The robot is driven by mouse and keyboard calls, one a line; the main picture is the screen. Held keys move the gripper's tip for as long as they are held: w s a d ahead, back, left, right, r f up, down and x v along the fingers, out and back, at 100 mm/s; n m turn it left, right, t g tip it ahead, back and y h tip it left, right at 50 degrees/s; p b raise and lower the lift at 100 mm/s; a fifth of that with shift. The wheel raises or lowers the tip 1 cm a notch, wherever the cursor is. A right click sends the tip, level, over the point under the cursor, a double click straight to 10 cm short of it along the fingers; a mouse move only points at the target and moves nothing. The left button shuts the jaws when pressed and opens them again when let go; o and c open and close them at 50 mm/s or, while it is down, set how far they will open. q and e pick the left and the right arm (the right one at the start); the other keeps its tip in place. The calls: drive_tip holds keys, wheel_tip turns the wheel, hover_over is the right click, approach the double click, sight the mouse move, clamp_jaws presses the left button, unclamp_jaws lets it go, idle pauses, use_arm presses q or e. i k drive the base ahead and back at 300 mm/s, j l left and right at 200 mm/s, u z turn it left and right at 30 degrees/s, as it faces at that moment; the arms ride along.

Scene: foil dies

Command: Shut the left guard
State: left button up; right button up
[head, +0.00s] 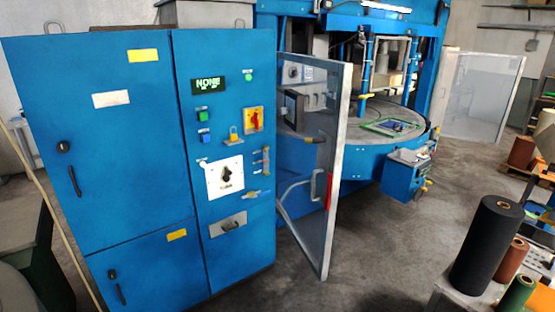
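The left guard (318,165) is a see-through panel in a grey metal frame. It stands open, swung out toward me, between the blue cabinet and the press. A curved grey handle (299,184) sits on its lower half, with a red part (329,190) near its free edge. Its hinge side is partly hidden by the cabinet. The blue press (360,160) behind it has a round grey table (372,135) with a green-edged plate (394,127) on it. Neither of my grippers is in view.
A blue control cabinet (130,180) fills the left. A second see-through guard (480,95) stands open at the far right. Dark and coloured rolls (487,245) stand on a table at the lower right. The grey floor (390,245) before the press is clear.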

sight(325, 179)
drive_tip(key=i+j+z, duration=0.45)
drive_tip(key=z, duration=0.2)
drive_tip(key=j+z, duration=0.25)
drive_tip(key=i+l, duration=0.05)
